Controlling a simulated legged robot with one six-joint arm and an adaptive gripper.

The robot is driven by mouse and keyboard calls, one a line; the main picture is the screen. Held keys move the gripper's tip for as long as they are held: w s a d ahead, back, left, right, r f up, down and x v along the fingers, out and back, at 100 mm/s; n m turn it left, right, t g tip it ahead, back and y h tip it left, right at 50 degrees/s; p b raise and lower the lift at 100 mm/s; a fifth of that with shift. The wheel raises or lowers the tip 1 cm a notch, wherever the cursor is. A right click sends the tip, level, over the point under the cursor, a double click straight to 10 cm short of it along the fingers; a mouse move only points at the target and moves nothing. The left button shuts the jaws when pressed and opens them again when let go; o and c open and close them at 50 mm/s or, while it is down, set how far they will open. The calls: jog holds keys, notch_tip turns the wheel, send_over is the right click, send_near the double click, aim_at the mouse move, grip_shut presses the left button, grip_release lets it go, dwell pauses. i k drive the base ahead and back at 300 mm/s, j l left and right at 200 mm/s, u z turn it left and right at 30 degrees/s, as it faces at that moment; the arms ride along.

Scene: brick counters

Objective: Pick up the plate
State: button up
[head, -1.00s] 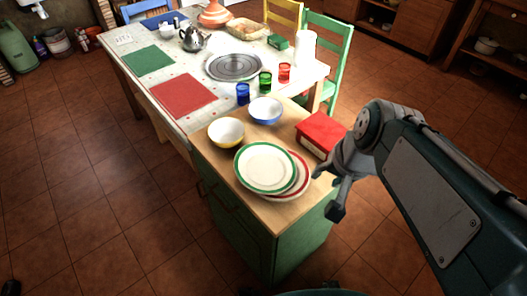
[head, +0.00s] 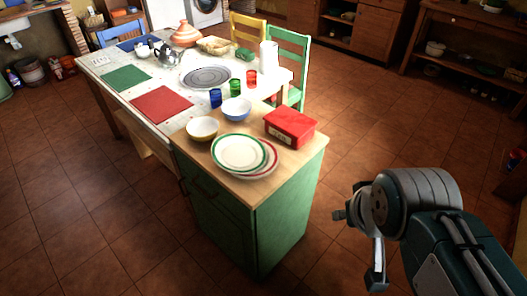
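A white plate with a green rim (head: 239,152) lies on the wooden counter top near its front corner. It partly covers a second plate with a red rim (head: 270,162), which shows at its right edge. My gripper (head: 358,246) is to the right of the green counter, over the floor in the picture and apart from both plates. Its fingers hang spread and nothing shows between them; part of it is hidden behind my arm.
A yellow bowl (head: 202,128), a blue bowl (head: 236,109) and a red box (head: 289,127) stand behind the plates. Blue (head: 215,98), green (head: 235,88) and red (head: 251,78) glasses stand on the tiled table. The floor around the green cabinet (head: 285,215) is clear.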

aim_at(239, 153)
jog(key=j+z, duration=0.25)
jog(key=z, duration=0.2)
jog(key=j+z, duration=0.25)
jog(key=z, duration=0.15)
jog(key=k+j+z, duration=0.1)
jog(key=j+z, duration=0.15)
jog(key=z, duration=0.2)
jog(key=k+j, duration=0.2)
jog(key=j, duration=0.2)
jog(key=k+j, duration=0.25)
jog(key=j, duration=0.2)
